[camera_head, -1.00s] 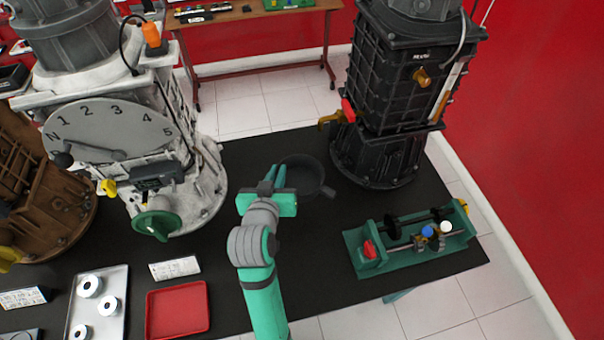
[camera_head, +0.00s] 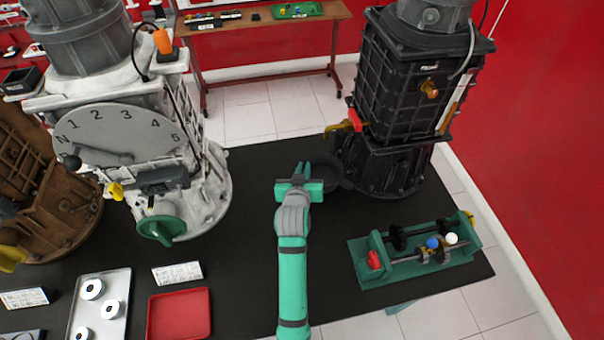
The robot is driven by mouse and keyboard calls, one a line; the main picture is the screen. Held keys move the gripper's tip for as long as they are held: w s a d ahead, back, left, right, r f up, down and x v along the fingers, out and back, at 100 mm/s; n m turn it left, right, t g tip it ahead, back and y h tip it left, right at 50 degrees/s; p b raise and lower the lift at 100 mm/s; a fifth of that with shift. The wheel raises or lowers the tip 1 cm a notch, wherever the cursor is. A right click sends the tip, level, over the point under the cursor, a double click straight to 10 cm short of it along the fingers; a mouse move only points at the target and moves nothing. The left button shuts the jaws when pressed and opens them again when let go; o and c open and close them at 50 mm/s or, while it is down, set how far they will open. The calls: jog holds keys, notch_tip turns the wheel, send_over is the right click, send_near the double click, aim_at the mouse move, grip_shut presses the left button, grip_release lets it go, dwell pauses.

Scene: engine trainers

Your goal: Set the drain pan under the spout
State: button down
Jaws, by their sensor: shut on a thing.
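The drain pan (camera_head: 325,172) is a dark, round, shallow pan beside the base of the black engine trainer (camera_head: 405,110). The spout (camera_head: 341,127) is a brass tap with a red handle on the trainer's left side. In the picture it sits above the pan; whether it is straight above is hard to tell. My gripper (camera_head: 301,174) is shut on the pan's left rim. The gripper body hides part of that rim. The pan looks level and at or close to the black mat, but I cannot tell if it touches.
A white trainer (camera_head: 130,135) with a numbered dial and green handwheel stands left. A green shaft fixture (camera_head: 415,255) lies at front right. A red tray (camera_head: 179,314) and a metal tray (camera_head: 99,305) are at front left. The black mat (camera_head: 250,200) is clear around my arm.

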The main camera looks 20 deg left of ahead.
jog(key=shift+w+d+f, duration=0.1)
jog(key=shift+w+f, duration=0.3)
jog(key=shift+f, duration=1.5)
jog(key=c, duration=1.8)
grip_release()
jog(key=shift+s, duration=0.1)
